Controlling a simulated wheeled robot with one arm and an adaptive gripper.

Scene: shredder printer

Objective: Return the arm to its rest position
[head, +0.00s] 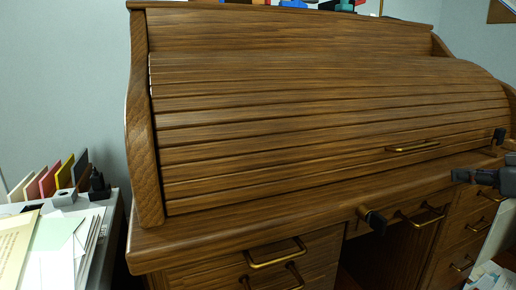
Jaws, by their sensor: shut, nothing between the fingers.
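My gripper (462,175) shows at the right edge, in front of the desk's right side. It is shut and empty, its dark tip pointing left. The rest of the arm is cut off by the frame edge. The wooden roll-top desk (300,120) fills the middle of the head view, its slatted cover (320,110) down. I cannot tell exactly how far the gripper is from the desk front.
A side table (95,240) with papers and folders stands left. White papers (490,275) lie lower right.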

